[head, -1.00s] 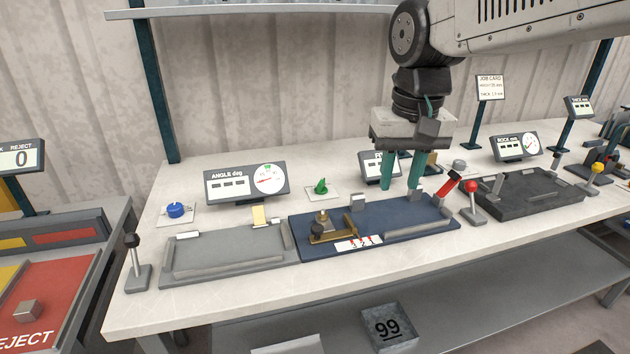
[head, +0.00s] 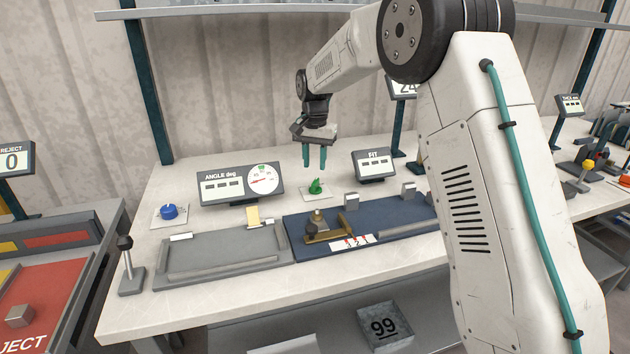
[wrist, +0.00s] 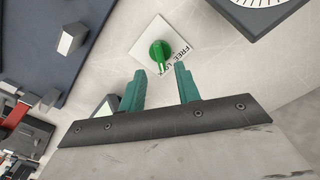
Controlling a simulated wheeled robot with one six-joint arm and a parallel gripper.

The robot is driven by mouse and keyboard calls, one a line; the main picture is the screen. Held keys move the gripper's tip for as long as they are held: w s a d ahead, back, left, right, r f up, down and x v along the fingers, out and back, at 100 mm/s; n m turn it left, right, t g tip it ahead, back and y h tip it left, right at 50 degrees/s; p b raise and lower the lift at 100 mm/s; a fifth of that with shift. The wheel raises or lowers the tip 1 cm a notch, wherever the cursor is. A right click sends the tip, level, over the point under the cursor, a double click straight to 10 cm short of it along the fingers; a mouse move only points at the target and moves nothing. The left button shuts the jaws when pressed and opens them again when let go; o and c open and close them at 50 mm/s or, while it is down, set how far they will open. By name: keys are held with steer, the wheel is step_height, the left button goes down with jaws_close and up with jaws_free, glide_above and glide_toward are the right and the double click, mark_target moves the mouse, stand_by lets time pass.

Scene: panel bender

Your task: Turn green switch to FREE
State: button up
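The green switch (head: 317,187) is a small green knob on a white square plate on the bench, between the ANGLE display and the FIT display. In the wrist view the green switch (wrist: 160,52) lies just beyond the fingertips, and its plate shows the word FREE and part of another label. My gripper (head: 314,165) hangs above the switch with its two teal fingers pointing down. In the wrist view my gripper (wrist: 161,80) has its fingers spread apart with nothing between them. It does not touch the switch.
The ANGLE display (head: 241,183) stands left of the switch and the FIT display (head: 374,165) right of it. A blue knob (head: 169,212) is farther left. The blue fixture plate (head: 395,220) with a brass clamp (head: 322,232) lies in front. My arm hides the bench's right part.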

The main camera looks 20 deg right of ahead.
mark_target(315, 181)
step_height(315, 181, down, 7)
steer(key=shift+r, duration=0.15)
jaws_close()
